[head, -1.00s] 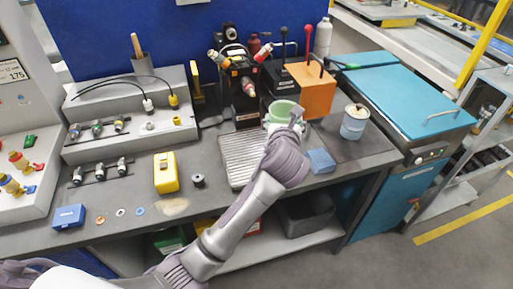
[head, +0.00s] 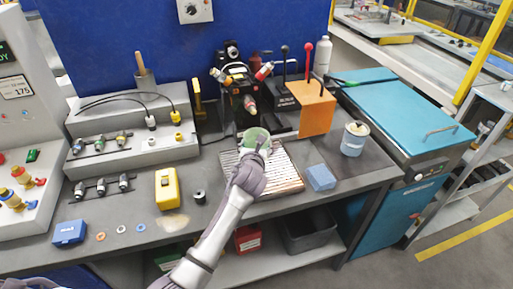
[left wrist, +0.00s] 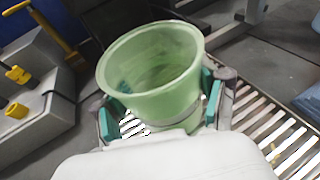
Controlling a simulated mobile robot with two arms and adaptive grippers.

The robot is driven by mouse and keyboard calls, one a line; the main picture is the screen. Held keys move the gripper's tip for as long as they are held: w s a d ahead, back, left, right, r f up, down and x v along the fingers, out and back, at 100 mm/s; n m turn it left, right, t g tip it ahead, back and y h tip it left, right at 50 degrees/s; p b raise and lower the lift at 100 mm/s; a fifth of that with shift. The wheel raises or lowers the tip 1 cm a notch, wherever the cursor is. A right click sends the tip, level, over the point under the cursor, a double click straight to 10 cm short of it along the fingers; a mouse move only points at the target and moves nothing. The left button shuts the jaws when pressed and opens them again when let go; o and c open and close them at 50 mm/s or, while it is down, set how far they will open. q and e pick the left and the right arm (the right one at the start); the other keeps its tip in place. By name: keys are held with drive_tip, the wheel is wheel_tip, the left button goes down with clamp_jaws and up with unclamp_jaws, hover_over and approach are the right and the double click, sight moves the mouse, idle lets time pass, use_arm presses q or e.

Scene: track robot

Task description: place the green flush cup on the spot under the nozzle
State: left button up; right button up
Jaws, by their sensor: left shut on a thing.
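The green flush cup (head: 257,136) is over the back part of the slatted metal tray (head: 286,181). My left gripper (head: 256,153) is shut on it. In the left wrist view, the cup (left wrist: 152,80) sits between the teal pads of my left gripper (left wrist: 160,115), mouth up and looking empty. Slats show below it; I cannot tell whether its base touches them. The nozzle (head: 249,106), on the black stand, is just behind and above the cup in the head view. The spot under the nozzle is hidden. My right gripper is not in view.
An orange box (head: 313,112) stands behind. A yellow device (head: 167,189) and a dark roll (head: 199,197) stand on the bench to the left.

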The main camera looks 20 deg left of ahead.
use_arm(q)
drive_tip(key=shift+f, duration=0.5)
drive_tip(key=o, duration=1.1)
drive_tip(key=shift+f, duration=0.15)
drive_tip(key=shift+o, duration=0.2)
drive_tip(key=shift+s+r, duration=0.15)
drive_tip(key=shift+r, duration=0.1)
drive_tip(key=v, duration=1.1)
drive_tip(key=shift+s+r, duration=0.1)
drive_tip(key=shift+s, duration=0.25)
